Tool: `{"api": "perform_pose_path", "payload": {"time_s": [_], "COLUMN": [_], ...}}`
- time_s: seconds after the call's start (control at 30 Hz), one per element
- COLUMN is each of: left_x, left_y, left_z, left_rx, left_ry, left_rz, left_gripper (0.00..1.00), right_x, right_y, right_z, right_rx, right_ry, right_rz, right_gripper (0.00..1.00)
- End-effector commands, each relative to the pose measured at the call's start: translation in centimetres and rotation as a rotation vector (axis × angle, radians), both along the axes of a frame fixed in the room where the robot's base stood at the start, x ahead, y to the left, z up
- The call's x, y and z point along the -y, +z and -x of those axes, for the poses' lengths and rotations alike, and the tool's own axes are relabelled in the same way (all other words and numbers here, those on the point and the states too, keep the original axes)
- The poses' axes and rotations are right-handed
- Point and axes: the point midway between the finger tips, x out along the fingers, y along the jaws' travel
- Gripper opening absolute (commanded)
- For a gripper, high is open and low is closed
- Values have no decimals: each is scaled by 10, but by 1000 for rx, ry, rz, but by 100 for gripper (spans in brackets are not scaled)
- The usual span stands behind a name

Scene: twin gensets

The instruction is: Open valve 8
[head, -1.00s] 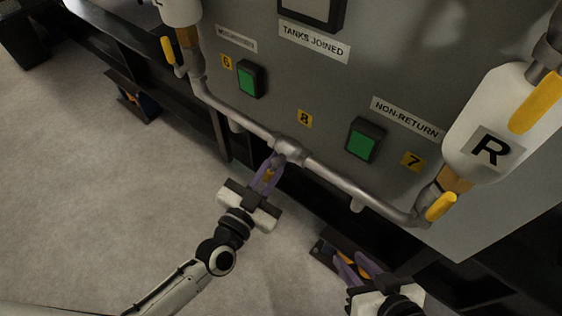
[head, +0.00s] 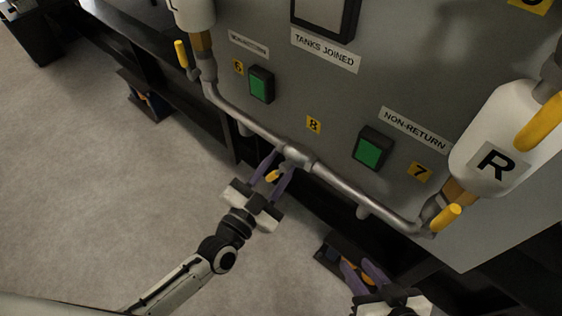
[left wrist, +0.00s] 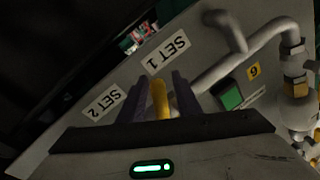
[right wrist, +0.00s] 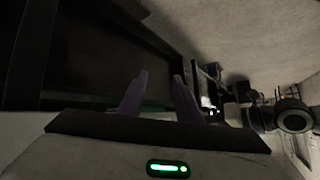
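Valve 8 is on the grey pipe below the yellow 8 label, and its yellow handle (head: 272,176) hangs under the pipe fitting (head: 297,154). My left gripper (head: 279,167) is there, with its purple fingers apart on either side of the handle. In the left wrist view the handle (left wrist: 160,100) stands between the two fingers, with small gaps beside it. I cannot tell whether a finger touches it. My right gripper (head: 364,272) is low at the bottom of the head view. In the right wrist view its fingers (right wrist: 160,95) are apart and hold nothing.
Yellow handles of other valves show by labels 6 (head: 181,54) and 7 (head: 445,217). Green buttons (head: 261,85) and (head: 369,152) are on the grey panel (head: 300,90). A dark lower frame runs under the pipe.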

Motion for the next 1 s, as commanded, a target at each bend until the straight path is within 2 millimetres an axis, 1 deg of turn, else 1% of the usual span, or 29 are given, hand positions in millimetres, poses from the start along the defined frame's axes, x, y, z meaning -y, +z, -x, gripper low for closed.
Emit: {"api": "perform_pose_path", "payload": {"time_s": [0.07,0.17,0.4,0.5,0.6,0.73,1.0], "left_x": [-2,-7,-28,-36,-41,-45,-45], "left_y": [0,-1,-5,-7,-8,-9,-9], "left_z": [3,14,57,72,83,91,92], "left_rx": [-1,-3,-4,-3,-2,-1,0], "left_ry": [0,1,1,0,1,0,0], "left_rz": [0,0,-2,-3,-1,-2,0], "left_gripper": [31,31,31,31,31,31,31], "right_x": [0,0,1,1,2,2,2], "right_y": [1,5,7,8,9,8,5], "right_z": [0,0,1,-1,-3,-2,-1], "right_rx": [0,0,-9,-8,-5,-9,-14], "right_ry": [0,1,7,8,10,10,11], "right_rz": [0,2,14,18,21,23,26], "right_gripper": [31,31,31,31,31,31,31]}}
